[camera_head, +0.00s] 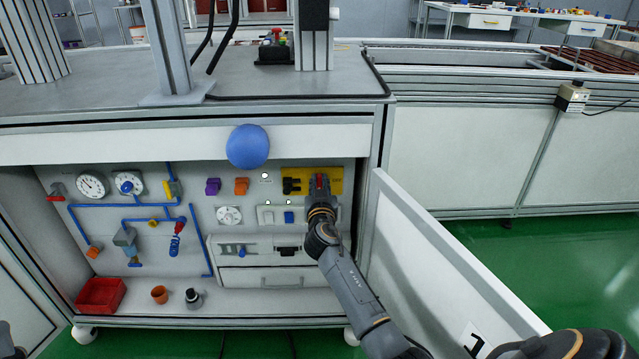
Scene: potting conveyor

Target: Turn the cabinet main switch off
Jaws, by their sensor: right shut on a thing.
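The open cabinet has a grey back panel (140,215). A yellow plate (336,172) sits at its upper right, with a black knob (291,186) on its left part. My right gripper (319,184) is in front of the yellow plate and reaches up to it from the lower right. It is shut on a red switch handle (320,180), of which only a little red shows between the fingers. The gripper hides most of the handle, so its angle cannot be told.
The cabinet door (440,265) stands open to the right, beside my right arm. A blue ball-like knob (247,147) is on the top edge. Gauges, valves and blue pipes fill the left panel.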

